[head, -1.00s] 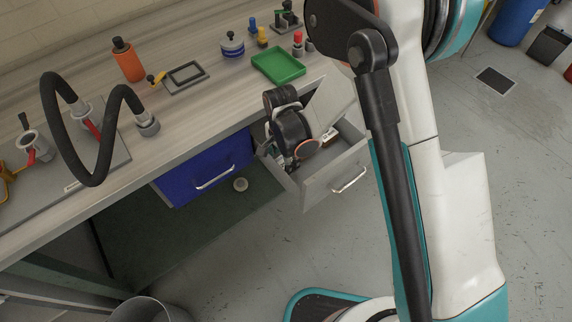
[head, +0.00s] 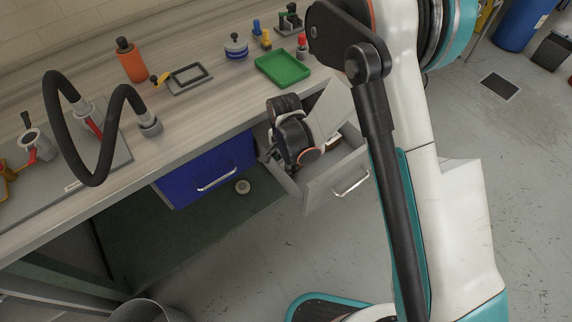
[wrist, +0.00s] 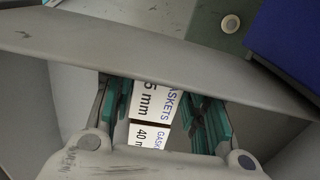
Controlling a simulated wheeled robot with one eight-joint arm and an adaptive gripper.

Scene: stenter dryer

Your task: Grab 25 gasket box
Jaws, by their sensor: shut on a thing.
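A white box labelled "GASKETS" and "5 mm" (wrist: 149,92) shows in the wrist view between the teal fingers of my gripper (wrist: 163,108). The start of its number is hidden. A second white box marked "40 mm" (wrist: 148,136) lies right beside it, nearer the palm in the picture. My gripper is shut on the "5 mm" box.
The drawer's walls (wrist: 150,50) stand close around my fingers. A closed blue drawer (head: 208,172) is to the left. The bench above holds a green tray (head: 282,70), an orange bottle (head: 131,62) and a black hose. A small round item (head: 242,187) lies below the blue drawer.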

